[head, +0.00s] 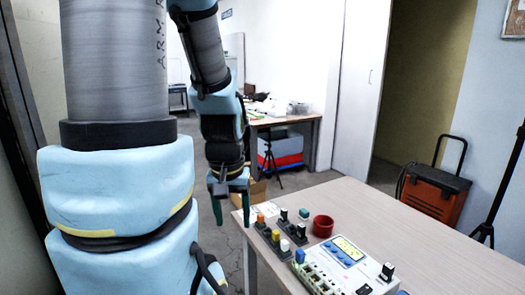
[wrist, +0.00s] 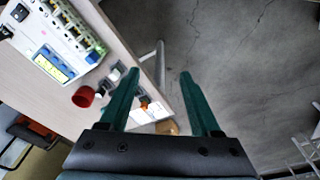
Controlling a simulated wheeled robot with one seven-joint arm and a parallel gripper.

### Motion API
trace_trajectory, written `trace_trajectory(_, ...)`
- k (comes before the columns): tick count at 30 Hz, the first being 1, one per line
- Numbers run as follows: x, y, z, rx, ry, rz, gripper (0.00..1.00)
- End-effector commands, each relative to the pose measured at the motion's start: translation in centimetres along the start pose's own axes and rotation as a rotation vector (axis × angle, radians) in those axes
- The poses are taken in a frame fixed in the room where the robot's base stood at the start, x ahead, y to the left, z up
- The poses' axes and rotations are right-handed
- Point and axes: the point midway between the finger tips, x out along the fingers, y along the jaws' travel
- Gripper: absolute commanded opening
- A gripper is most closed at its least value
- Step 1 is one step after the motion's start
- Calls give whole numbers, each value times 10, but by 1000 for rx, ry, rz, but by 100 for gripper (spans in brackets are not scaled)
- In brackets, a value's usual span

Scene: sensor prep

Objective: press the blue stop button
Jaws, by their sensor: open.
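A blue button (head: 300,256) sits at the near left corner of a white device (head: 372,270) on the table. It also shows as a small blue spot in the wrist view (wrist: 92,57). Another small blue cap (head: 303,213) stands farther back, by the black-based parts. I cannot read which is the stop button. My gripper (head: 231,205) is open and empty, pointing down off the table's left edge. In the wrist view its green fingers (wrist: 160,78) are wide apart, with floor and the table edge between and beyond them.
The wooden table (head: 450,250) is bare on its right. A red cup (head: 323,226) and several coloured switches on black bases (head: 277,238) stand left of and behind the device. An orange case (head: 437,190) is on the floor behind.

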Motion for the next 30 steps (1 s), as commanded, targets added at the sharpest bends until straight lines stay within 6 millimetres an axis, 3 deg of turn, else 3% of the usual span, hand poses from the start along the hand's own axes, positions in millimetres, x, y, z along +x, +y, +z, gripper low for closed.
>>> trace_trajectory(2,0,0,0,0,0,0,54)
trace_trajectory(16,0,0,0,0,0,0,1)
trace_trajectory(30,0,0,0,0,0,0,0)
